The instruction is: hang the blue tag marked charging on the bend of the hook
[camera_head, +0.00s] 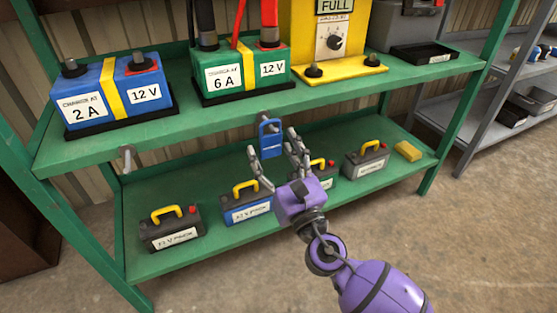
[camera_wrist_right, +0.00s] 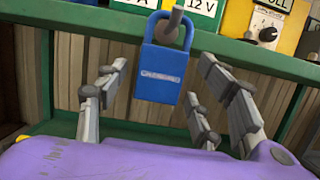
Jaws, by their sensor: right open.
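The blue tag (camera_head: 270,148) hangs below the front edge of the green upper shelf, on the middle hook (camera_head: 264,119). In the right wrist view the tag (camera_wrist_right: 160,82) hangs roughly upright, and the hook (camera_wrist_right: 176,20) passes through the opening at its top. In the right wrist view the fingers of my right gripper (camera_wrist_right: 163,100) appear clear of the tag. My left gripper is out of view.
An empty hook (camera_head: 127,157) is on the shelf edge at left. Blue (camera_head: 90,98), green (camera_head: 222,82) and yellow (camera_head: 330,60) chargers stand on the upper shelf (camera_head: 160,140). Several handled batteries and a yellow block (camera_head: 408,151) rest on the lower shelf (camera_head: 150,263). Floor in front is clear.

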